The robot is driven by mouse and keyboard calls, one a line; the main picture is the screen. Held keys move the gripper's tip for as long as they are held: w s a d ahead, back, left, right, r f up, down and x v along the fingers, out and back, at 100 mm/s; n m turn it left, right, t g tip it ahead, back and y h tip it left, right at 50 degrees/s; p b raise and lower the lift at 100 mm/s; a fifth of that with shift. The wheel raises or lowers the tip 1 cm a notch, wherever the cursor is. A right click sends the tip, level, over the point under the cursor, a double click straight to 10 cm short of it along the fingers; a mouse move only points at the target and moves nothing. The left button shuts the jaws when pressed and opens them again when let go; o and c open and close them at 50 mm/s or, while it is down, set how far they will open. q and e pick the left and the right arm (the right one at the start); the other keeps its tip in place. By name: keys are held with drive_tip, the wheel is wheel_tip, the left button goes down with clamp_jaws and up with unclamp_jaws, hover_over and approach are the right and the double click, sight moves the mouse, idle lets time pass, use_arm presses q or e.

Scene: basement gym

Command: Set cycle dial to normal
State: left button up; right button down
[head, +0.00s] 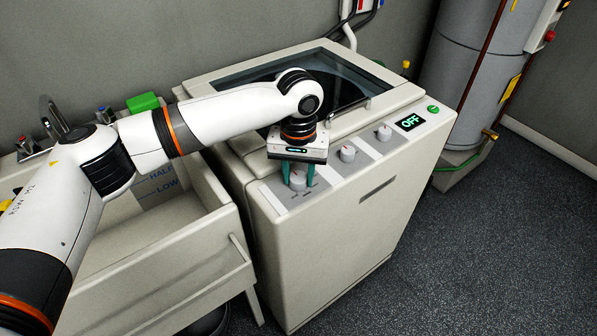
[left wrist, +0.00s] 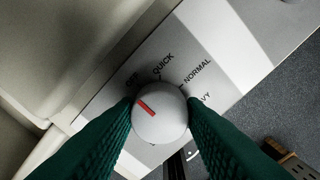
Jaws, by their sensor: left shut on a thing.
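The cycle dial (head: 297,181) is the nearest, leftmost white knob on the washer's sloped front panel. In the left wrist view the dial (left wrist: 160,118) is a round white knob with a red mark pointing to the upper left. The labels QUICK (left wrist: 163,65) and NORMAL (left wrist: 197,71) lie above and right of it; a label ending in VY is partly hidden, and another at the upper left is hard to read. The red mark is away from NORMAL. My left gripper (head: 297,184) is shut on the dial, with green fingers on both sides. My right gripper is not in view.
The washer (head: 330,245) has two more knobs (head: 347,153) (head: 384,132), an OFF display (head: 411,121) and a green button (head: 433,109). A sink (head: 215,195) stands to its left, a grey tank (head: 470,70) behind right. Speckled floor (head: 480,250) is clear at right.

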use_arm(q)
drive_tip(key=shift+r+m+p, duration=0.2)
drive_tip(key=shift+m+p, duration=0.2)
drive_tip(key=shift+p, duration=0.55)
drive_tip(key=m+p, duration=0.4)
drive_tip(key=p, duration=0.2)
drive_tip(key=shift+m, duration=0.4)
drive_tip(key=shift+m+p, duration=0.95)
drive_tip(key=shift+m, duration=0.05)
drive_tip(key=m+p, duration=0.2)
drive_tip(key=m, duration=0.2)
drive_tip(key=shift+p, duration=0.4)
drive_tip(key=m+p, duration=0.1)
drive_tip(key=m, duration=0.2)
drive_tip(key=shift+f+m, duration=0.1)
drive_tip(key=shift+m, duration=0.3)
drive_tip(key=shift+m+p, duration=0.35)
drive_tip(key=shift+m, duration=0.75)
drive_tip(key=o, duration=1)
